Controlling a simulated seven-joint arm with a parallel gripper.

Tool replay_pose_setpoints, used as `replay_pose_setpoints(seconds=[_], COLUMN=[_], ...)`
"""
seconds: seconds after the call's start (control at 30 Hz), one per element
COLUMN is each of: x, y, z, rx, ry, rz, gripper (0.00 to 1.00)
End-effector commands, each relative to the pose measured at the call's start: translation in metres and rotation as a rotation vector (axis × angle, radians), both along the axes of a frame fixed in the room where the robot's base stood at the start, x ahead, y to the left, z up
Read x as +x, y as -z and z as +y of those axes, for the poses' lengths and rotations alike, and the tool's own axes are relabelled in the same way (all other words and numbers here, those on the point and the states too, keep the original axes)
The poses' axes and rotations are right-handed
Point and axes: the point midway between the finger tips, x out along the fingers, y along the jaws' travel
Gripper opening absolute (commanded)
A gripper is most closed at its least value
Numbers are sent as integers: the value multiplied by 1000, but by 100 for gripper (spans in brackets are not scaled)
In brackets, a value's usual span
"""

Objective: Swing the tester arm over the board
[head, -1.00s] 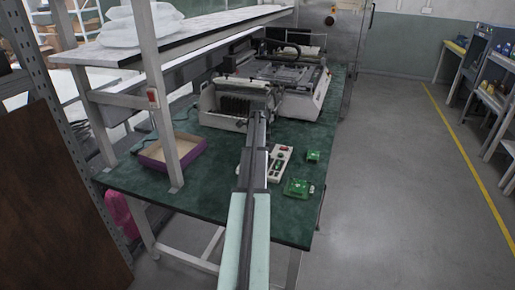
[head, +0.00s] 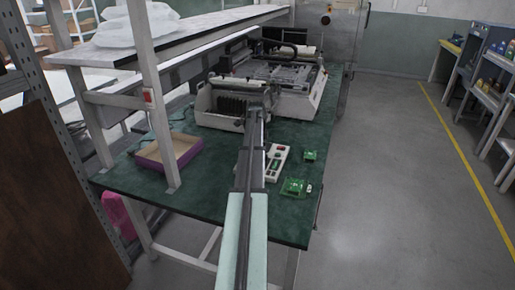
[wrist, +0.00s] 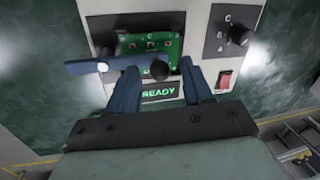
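The tester is a pale panel (wrist: 200,18) with a green circuit board (wrist: 172,45) set in it and a lit READY display (wrist: 160,91) below. The tester arm (wrist: 92,66), a blue-grey bar, lies across the lower left of the board, with a black knob (wrist: 160,70) near its right end. My gripper (wrist: 159,66) is open in the wrist view, one blue finger on each side of the knob; contact cannot be told. In the head view the tester (head: 273,168) lies on the green bench, partly behind my arm; the gripper's fingers are not distinct there.
On the green bench (head: 220,205) are green boards (head: 293,187) (head: 310,156), a purple-edged tray (head: 168,152) and large machines (head: 295,95) behind. A shelf post (head: 157,115) stands at left.

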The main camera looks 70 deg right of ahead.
Motion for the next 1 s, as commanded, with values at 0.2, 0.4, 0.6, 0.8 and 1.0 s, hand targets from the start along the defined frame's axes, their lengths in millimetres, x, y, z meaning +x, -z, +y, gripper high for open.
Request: replay_pose_setpoints(seconds=[0.2, 0.4, 0.6, 0.8, 1.0], x=[0, 0, -1, -3, -4], y=[-1, -15, -49, -85, -115], z=[0, 3, 9, 16, 22], rx=[0, -1, -3, -2, -1], ry=[-1, -1, -1, 0, 0], rz=[-1, -1, -1, -1, 0], gripper=[50, 50, 50, 50, 50])
